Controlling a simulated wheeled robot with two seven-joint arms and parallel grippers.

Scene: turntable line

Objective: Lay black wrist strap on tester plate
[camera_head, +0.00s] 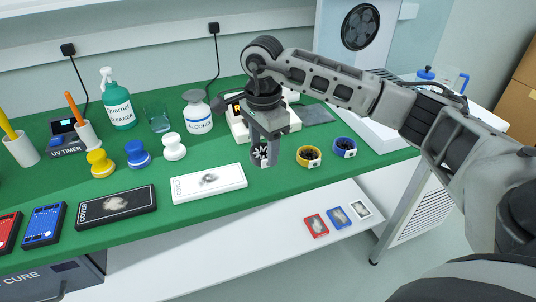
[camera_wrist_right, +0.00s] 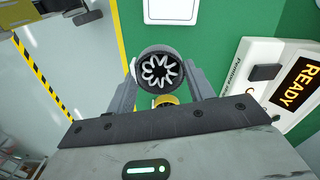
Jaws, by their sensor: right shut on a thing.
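The black wrist strap (camera_head: 261,156), a dark coil with white marks inside, is between the fingers of my right gripper (camera_head: 264,148). The right gripper (camera_wrist_right: 160,80) is shut on it, and the coil (camera_wrist_right: 160,71) faces the wrist camera. It hangs over the front part of the green bench; its exact height is unclear. The white tester (camera_head: 238,128) stands behind the gripper, partly hidden by it. In the right wrist view the tester (camera_wrist_right: 281,62) shows READY at the right. I cannot clearly make out its plate. My left gripper is not in view.
Yellow (camera_head: 309,156) and blue (camera_head: 344,147) straps lie right of the gripper. A white cover box (camera_head: 209,184) lies to its left. An alcohol bottle (camera_head: 198,113) stands behind left. A dark grey pad (camera_head: 316,114) lies right of the tester. A lower white shelf (camera_head: 270,240) holds small cards.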

